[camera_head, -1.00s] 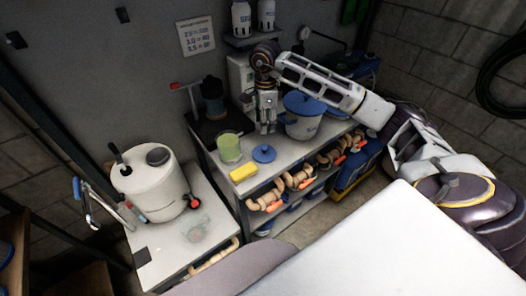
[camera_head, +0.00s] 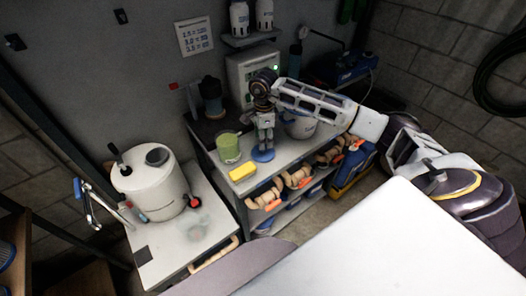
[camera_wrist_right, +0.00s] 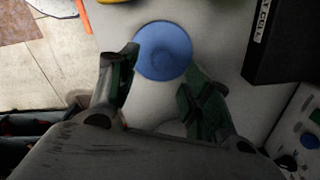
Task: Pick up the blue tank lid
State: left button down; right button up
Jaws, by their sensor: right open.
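The blue tank lid (camera_head: 263,155) is a small round disc lying flat on the light workbench top (camera_head: 290,150). In the head view my right gripper (camera_head: 264,140) points down over it and hides part of it. In the right wrist view the whole lid face (camera_wrist_right: 163,50) shows just ahead of my open, empty fingers (camera_wrist_right: 160,72). One fingertip is near its left edge and the other near its lower right. I cannot tell whether the fingers touch it. My left gripper is not in view.
A yellow sponge (camera_head: 242,172) and a green cup (camera_head: 228,147) stand left of the lid. A white tank (camera_head: 152,186) stands on the lower bench at left. Pipe fittings (camera_head: 298,178) line the bench front.

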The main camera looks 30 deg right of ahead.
jog(key=shift+f, duration=0.3)
jog(key=shift+w+f+p, duration=0.1)
jog(key=shift+f+p, duration=0.7)
jog(key=shift+f, duration=1.8)
grip_shut()
jog(key=shift+r, duration=0.15)
jog(key=shift+r+b, duration=0.9)
jog(key=shift+r, duration=4)
jog(key=shift+f, duration=0.1)
